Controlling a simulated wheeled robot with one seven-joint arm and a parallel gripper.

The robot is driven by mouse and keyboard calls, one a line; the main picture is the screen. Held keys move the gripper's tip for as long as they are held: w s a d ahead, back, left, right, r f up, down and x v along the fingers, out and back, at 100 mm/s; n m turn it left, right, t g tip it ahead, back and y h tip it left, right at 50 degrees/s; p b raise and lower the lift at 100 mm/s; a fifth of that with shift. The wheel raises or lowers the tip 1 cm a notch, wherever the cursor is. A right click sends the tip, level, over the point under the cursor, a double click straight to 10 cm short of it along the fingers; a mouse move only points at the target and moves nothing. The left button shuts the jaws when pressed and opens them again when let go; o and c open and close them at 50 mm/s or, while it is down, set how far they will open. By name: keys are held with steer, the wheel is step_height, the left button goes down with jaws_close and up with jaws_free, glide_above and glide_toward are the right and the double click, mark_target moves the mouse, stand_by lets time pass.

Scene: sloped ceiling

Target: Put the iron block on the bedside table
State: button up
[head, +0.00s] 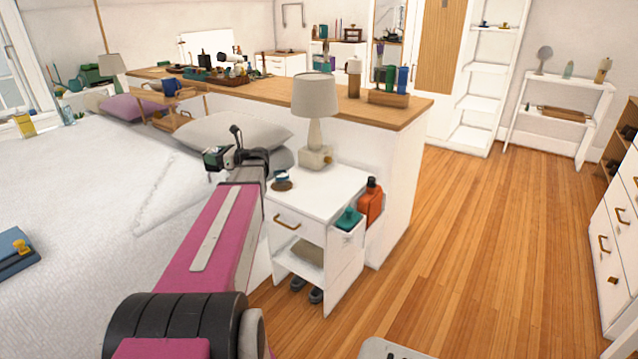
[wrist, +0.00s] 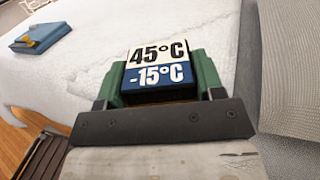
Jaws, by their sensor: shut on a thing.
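My gripper (head: 219,157) is shut on a small dark block (wrist: 160,76), which I take to be the iron block. In the wrist view its face shows a white band reading 45°C and a blue band reading -15°C, with green fingers on both sides. In the head view the block is small and partly hidden by the gripper. The gripper is above the bed, left of the white bedside table (head: 333,190). The block looks apart from the table.
On the bedside table stand a lamp (head: 316,110) and a small brown and blue item (head: 282,181). A side holder carries a teal bottle (head: 348,220) and an orange bottle (head: 370,200). A pillow (head: 235,132) lies behind my gripper. The tabletop's front is clear.

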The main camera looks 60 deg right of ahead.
steer(key=s+d+f+m+h, duration=0.1)
steer(key=s+d+h, duration=0.1)
steer(key=s+d, duration=0.3)
steer(key=s+d+f+m+h, duration=0.1)
steer(key=s+d+h, duration=0.1)
steer(key=s, duration=0.5)
steer(key=m+h, duration=0.3)
glide_above(320, 195)
step_height(320, 195, down, 8)
steer(key=shift+f, duration=1.95)
steer(key=shift+f, duration=0.15)
steer(key=o, duration=1.5)
